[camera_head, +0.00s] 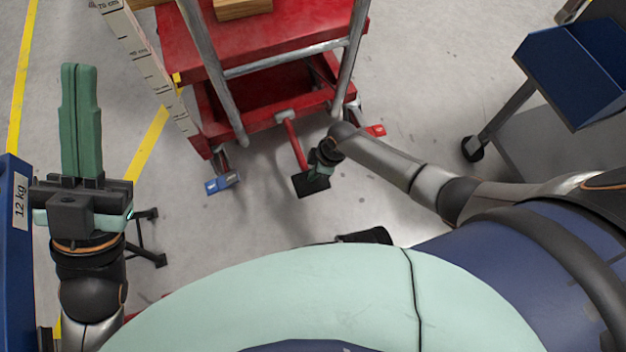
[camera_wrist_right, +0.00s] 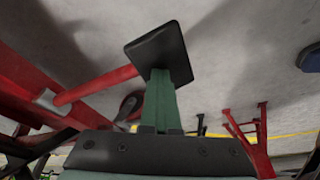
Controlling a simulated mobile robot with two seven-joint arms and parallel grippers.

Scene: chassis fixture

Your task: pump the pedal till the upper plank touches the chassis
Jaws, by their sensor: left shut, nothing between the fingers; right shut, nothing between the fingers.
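The pedal is a black pad (camera_head: 311,184) on a red lever (camera_head: 293,145) at the front of the red lift cart (camera_head: 190,55). My right gripper (camera_head: 317,170) is shut and empty, reaching down to the pad. In the right wrist view its green fingers (camera_wrist_right: 159,98) meet the black pad (camera_wrist_right: 158,52) and overlap its near edge; I cannot tell how firmly they touch. My left gripper (camera_head: 80,100) is shut and empty, raised at the left. A wooden plank (camera_head: 240,9) lies on the cart, cut off by the top edge. The chassis is not identifiable.
A blue foot tab (camera_head: 222,183) and a red foot tab (camera_head: 375,130) sit beside the cart's wheels. A ruler board (camera_head: 150,60) stands at its left. A blue bin (camera_head: 570,70) is at the right, and a blue 12 kg item (camera_head: 15,240) at the far left.

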